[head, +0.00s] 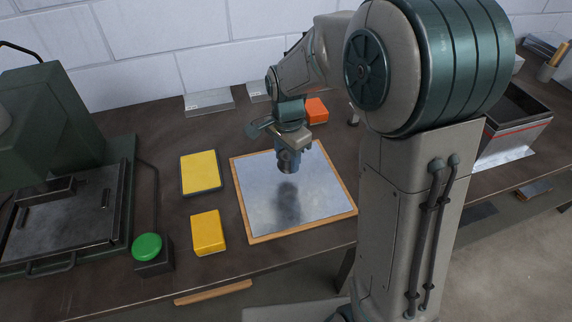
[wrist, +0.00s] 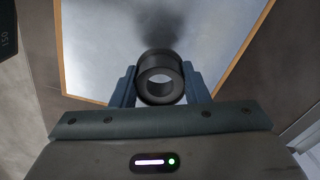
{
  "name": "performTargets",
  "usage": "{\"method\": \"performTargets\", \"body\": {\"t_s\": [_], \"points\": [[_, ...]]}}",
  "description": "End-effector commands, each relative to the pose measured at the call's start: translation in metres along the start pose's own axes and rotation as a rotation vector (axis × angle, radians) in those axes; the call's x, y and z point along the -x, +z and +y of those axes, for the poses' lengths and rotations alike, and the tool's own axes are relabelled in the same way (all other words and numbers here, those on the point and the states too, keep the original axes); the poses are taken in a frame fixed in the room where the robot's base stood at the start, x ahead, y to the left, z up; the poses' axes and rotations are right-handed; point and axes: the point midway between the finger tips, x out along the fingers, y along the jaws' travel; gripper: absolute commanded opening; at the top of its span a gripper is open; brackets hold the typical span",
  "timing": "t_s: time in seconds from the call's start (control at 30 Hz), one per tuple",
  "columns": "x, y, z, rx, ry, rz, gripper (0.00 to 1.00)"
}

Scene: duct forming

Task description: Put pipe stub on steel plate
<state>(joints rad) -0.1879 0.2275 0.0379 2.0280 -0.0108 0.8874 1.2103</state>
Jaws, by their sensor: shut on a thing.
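The steel plate (head: 315,205) is a shiny square sheet with a wooden border, lying flat on the bench. It also fills the upper part of the wrist view (wrist: 100,50). My gripper (head: 288,155) is over the far half of the plate in the head view. It is shut on the pipe stub (wrist: 160,79), a short dark hollow cylinder seen end-on between the fingers in the wrist view. In the head view the pipe stub (head: 288,163) hangs below the fingers. A dark blurred patch shows on the plate below it. The stub seems to be above the plate; the gap is hard to judge.
Left of the plate lie a yellow block (head: 208,232) and a yellow-topped dark pad (head: 201,172). A green button (head: 147,247) stands near a dark machine (head: 65,215). An orange block (head: 316,110) is behind the plate. A dark bin (head: 512,125) stands at right.

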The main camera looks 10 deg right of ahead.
Motion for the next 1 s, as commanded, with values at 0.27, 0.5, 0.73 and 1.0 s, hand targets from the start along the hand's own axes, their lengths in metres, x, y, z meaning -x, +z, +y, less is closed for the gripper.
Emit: {"method": "performTargets", "body": {"t_s": [0.27, 0.5, 0.73, 1.0], "points": [[-0.025, -0.003, -0.004, 0.0, 0.003, -0.001, 0.18], [-0.044, -0.003, -0.004, 0.001, 0.0, 0.0, 0.18], [-0.045, -0.003, -0.005, 0.0, -0.001, 0.001, 0.18], [-0.046, -0.003, -0.004, 0.0, -0.001, 0.001, 0.63]]}}
